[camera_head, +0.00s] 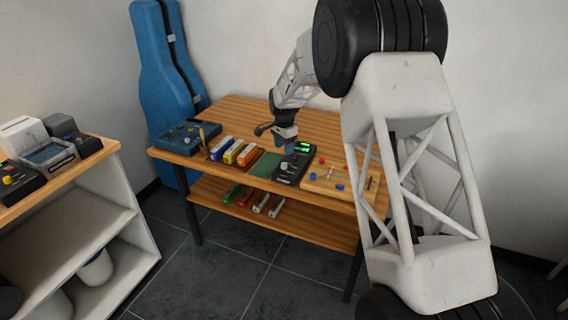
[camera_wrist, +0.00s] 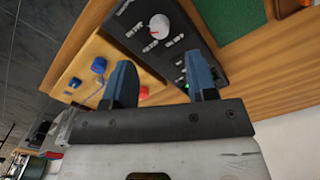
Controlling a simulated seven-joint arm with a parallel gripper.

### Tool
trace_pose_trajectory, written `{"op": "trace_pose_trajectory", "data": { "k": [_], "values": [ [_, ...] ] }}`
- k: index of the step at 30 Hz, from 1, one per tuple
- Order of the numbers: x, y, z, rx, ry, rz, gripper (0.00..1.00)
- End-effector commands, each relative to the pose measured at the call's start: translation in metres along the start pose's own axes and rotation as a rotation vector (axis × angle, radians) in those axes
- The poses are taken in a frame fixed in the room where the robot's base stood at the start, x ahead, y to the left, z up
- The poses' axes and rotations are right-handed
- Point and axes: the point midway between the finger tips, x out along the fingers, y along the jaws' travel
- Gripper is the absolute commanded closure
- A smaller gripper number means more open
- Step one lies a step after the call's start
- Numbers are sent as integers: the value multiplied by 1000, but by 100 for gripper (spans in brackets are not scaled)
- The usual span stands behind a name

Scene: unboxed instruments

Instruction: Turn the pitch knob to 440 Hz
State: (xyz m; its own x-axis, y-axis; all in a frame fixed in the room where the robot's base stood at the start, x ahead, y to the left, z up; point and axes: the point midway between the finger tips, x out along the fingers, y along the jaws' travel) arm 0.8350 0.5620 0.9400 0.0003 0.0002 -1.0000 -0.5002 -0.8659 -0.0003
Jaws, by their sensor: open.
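A black instrument (camera_head: 291,168) with a small green display lies on the wooden table. In the wrist view, the black instrument (camera_wrist: 185,42) shows a pale round knob (camera_wrist: 159,24) and small white markings too blurred to read. I cannot tell for certain whether this is the pitch knob. My gripper (camera_head: 287,147) is over the far part of the instrument. In the wrist view my gripper (camera_wrist: 161,72) has its two blue fingers spread, with nothing held between them. The pale knob lies beyond the fingertips, apart from them. The gripper partly hides the display end.
A wooden box (camera_head: 350,190) with red and blue knobs stands right beside the instrument. A green mat (camera_head: 265,165), several coloured items and a blue device (camera_head: 184,138) lie to the left. A blue case (camera_head: 163,75) leans behind. The table's back (camera_head: 245,108) is clear.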

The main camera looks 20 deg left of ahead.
Motion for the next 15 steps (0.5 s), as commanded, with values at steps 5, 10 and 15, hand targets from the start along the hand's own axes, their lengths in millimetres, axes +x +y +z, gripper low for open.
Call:
{"op": "trace_pose_trajectory", "data": {
  "k": [5,10,15],
  "values": [
    [8,0,0,0,0,1,48],
    [24,1,0,0,-1,3,48],
    [44,1,0,0,0,3,48]
  ]
}}
